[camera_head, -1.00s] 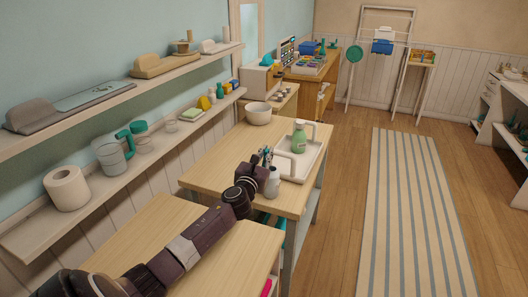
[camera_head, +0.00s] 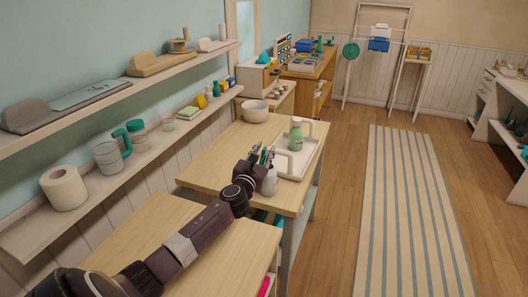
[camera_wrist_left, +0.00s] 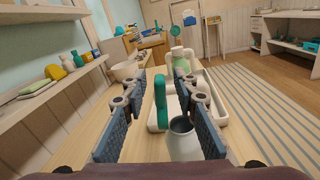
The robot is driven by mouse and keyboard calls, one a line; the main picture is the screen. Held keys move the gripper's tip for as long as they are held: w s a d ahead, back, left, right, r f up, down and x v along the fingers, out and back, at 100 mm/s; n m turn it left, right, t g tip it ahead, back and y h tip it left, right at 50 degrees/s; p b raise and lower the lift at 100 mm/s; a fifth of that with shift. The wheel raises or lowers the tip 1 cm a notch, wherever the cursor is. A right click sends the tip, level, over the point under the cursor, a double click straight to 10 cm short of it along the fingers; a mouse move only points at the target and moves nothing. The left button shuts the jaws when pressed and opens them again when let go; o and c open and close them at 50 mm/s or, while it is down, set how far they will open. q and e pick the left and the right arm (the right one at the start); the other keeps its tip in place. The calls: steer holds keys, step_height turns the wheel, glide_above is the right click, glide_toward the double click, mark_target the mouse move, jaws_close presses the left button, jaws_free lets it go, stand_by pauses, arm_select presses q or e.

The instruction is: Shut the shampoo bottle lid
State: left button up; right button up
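A white bottle (camera_wrist_left: 183,145) with an open, dark mouth stands at the near end of the white tray (camera_wrist_left: 222,114). It also shows in the head view (camera_head: 270,183). An upright teal lid (camera_wrist_left: 162,98) rises at the left of its mouth; the exact joint is hard to see. My left gripper (camera_wrist_left: 160,84) is open, its fingers on either side of the lid with gaps. In the head view the left gripper (camera_head: 261,157) is above and beside the white bottle. My right gripper is out of view.
A green bottle (camera_head: 296,137) stands on the tray farther back, beyond the fingers. The tray has a raised white handle. A white bowl (camera_head: 255,112) sits at the table's back left. The wooden table (camera_head: 215,165) is clear left of the tray. Wall shelves run along the left.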

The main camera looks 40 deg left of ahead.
arm_select(q)
steer(key=shift+s, duration=0.1)
steer(key=v, duration=1.2)
